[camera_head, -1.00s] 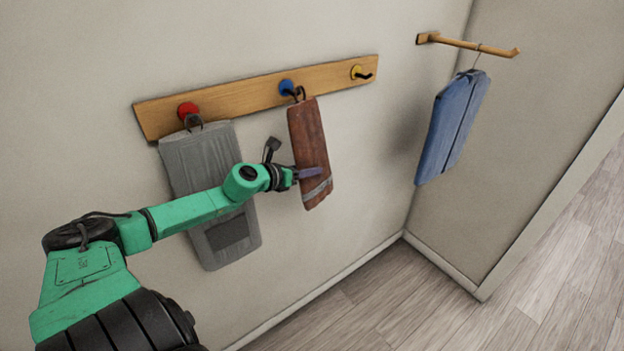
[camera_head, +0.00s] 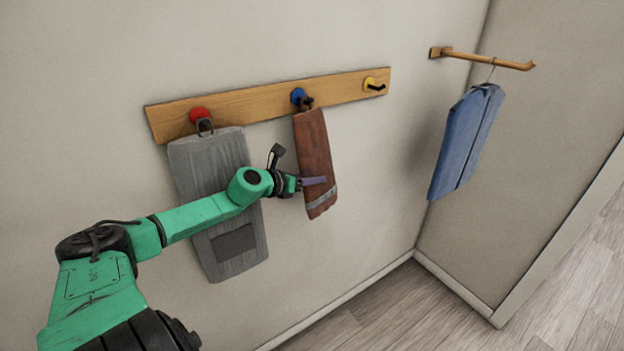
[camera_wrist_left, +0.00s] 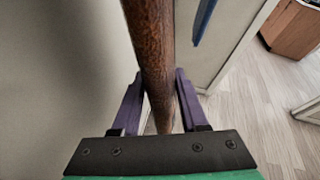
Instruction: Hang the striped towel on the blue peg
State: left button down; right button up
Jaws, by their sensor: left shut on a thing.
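The striped towel (camera_head: 315,150) is reddish brown with a grey band near its lower end. It hangs by a dark loop at the blue peg (camera_head: 298,96) on the wooden rail. Whether the loop bears on the peg is too small to tell. My left gripper (camera_head: 316,182) is shut on the towel's lower part, just above the grey band. In the left wrist view the towel (camera_wrist_left: 155,60) stands edge-on between the two purple fingers of the left gripper (camera_wrist_left: 160,100). My right gripper is not in view.
A blue garment (camera_head: 466,145) hangs from a wooden bar (camera_head: 490,61) at the right.

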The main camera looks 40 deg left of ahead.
pick_arm(q)
jog(key=shift+c, duration=1.8)
grip_release()
jog(key=shift+s, duration=0.2)
